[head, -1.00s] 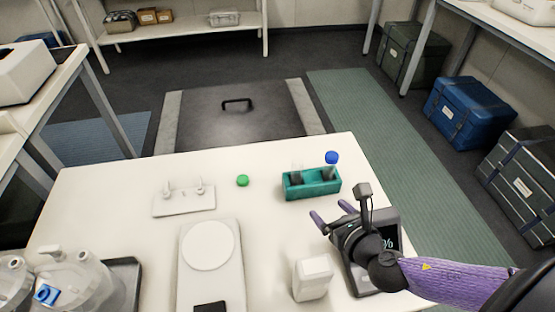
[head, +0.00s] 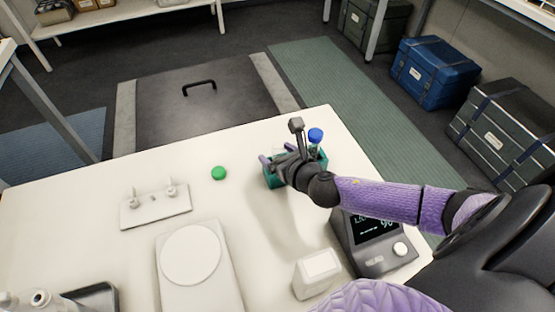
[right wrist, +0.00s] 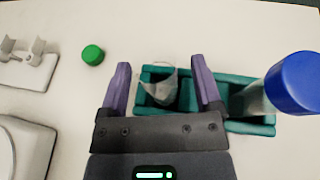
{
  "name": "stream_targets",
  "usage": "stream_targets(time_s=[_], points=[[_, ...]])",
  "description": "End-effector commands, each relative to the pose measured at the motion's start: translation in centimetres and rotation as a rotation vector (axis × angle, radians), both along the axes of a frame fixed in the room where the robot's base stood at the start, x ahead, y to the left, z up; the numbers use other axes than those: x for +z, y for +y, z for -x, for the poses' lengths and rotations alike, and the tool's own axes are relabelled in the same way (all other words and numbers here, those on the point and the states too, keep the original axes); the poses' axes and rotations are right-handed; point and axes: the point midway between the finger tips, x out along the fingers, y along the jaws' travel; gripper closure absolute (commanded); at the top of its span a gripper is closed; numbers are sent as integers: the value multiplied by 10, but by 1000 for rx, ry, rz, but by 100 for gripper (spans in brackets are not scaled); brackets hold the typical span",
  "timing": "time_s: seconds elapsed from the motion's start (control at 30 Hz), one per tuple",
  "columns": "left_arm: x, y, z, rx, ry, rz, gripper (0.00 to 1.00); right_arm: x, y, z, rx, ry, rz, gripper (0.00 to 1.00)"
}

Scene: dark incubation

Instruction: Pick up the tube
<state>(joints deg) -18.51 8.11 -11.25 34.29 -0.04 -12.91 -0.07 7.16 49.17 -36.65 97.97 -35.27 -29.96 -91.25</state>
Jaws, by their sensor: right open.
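A teal rack (head: 272,179) stands near the far right edge of the white table, partly hidden by my right gripper (head: 272,159). In the right wrist view the rack (right wrist: 235,126) holds a clear, uncapped tube (right wrist: 158,85) at left and a blue-capped tube (right wrist: 296,84) at right. The blue cap (head: 316,135) also shows in the head view. My right gripper (right wrist: 162,75) is open, with its purple fingers either side of the uncapped tube; I cannot tell whether they touch it. A green cap (head: 219,173) lies on the table left of the rack. My left gripper is out of view.
A white stand with pegs (head: 156,205) and a scale with a round plate (head: 191,254) are on the left. A white box (head: 317,273) and a dark device with a display (head: 372,243) stand in front. Bare table lies between.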

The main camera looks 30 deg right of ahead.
Motion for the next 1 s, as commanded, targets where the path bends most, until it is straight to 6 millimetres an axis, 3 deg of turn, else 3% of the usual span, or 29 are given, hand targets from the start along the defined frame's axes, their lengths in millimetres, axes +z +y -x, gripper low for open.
stream_targets(time_s=[0.13,0.53,0.8,0.87,1.0], points=[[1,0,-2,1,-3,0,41,1,0,0,0,0,0,17],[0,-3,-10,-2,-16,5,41,1,0,1,0,0,1,100],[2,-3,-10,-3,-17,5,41,4,0,1,0,-1,1,100],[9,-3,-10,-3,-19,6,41,14,0,0,0,-3,1,100],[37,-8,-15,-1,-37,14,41,57,-1,0,1,-6,4,100]])
